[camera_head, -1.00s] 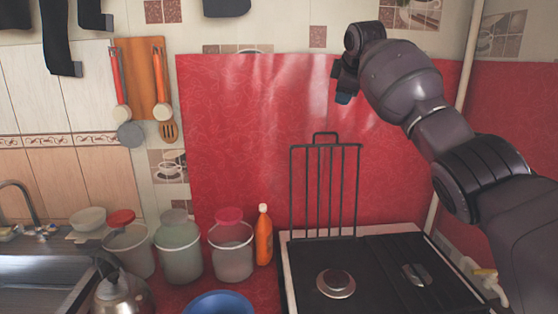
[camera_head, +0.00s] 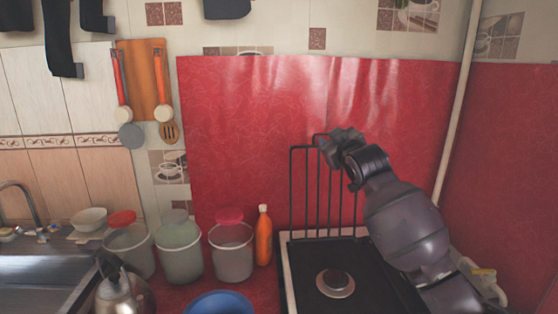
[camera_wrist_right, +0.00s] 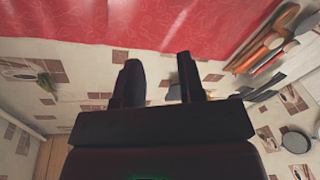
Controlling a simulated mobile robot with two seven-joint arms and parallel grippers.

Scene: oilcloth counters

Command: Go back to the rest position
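My right gripper (camera_head: 338,142) is in front of the red backsplash in the head view, near the top of the upright black grate of the stove. I cannot tell whether it touches the grate. In the right wrist view its two dark fingers (camera_wrist_right: 158,68) stand apart with nothing between them, so it is open and empty. My left gripper does not show in either view.
Below is the stove (camera_head: 335,283) with its raised grate (camera_head: 308,190). An orange bottle (camera_head: 263,238), several lidded containers (camera_head: 180,255), a blue bowl (camera_head: 220,303) and a kettle (camera_head: 122,295) stand to its left. A pipe (camera_head: 452,140) runs behind my right arm.

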